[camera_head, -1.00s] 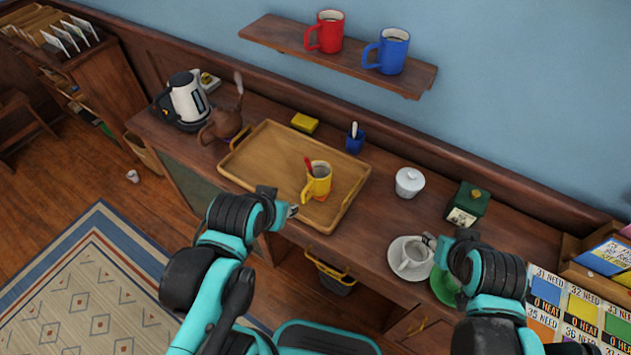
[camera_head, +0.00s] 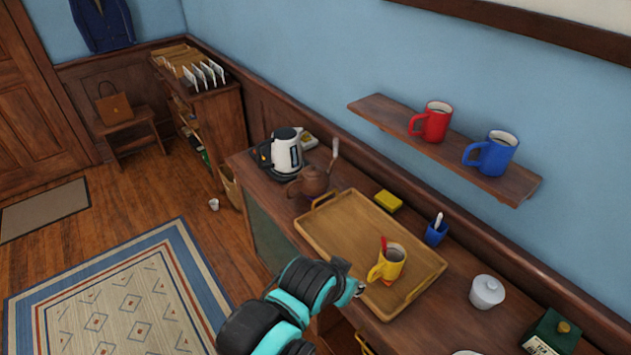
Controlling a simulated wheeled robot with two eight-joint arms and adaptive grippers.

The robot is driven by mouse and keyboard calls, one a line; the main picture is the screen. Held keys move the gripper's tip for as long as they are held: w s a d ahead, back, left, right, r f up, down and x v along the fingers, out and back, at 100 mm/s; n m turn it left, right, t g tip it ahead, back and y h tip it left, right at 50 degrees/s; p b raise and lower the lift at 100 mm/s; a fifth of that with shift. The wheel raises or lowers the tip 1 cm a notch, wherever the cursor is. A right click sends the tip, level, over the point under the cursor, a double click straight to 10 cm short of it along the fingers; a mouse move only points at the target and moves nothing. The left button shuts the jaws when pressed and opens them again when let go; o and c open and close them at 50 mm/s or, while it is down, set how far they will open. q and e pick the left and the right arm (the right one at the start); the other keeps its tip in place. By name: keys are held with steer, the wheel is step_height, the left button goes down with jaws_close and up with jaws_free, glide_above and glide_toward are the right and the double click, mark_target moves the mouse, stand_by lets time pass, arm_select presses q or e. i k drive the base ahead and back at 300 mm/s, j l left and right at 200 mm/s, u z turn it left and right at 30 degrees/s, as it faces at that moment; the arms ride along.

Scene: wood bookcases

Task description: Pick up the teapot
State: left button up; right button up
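The brown teapot (camera_head: 313,181) stands on the wooden counter, just beyond the far left corner of the wooden tray, with the kettle behind it. Its spout or handle side partly blends into the dark wall. My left gripper (camera_head: 352,284) is near the tray's front edge, close to the yellow mug and well to the right of and nearer than the teapot. It touches nothing that I can make out, and its fingers are too small to tell open from shut. My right gripper is out of the picture.
A wooden tray (camera_head: 336,237) holds a yellow mug (camera_head: 390,264). A shelf (camera_head: 400,133) with red and blue mugs hangs above.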

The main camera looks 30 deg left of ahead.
mark_target(313, 180)
steer(key=i+j+z, duration=0.1)
steer(key=j+z, duration=0.15)
steer(key=j, duration=1.2)
steer(key=j+z, duration=0.3)
steer(key=j, duration=1.1)
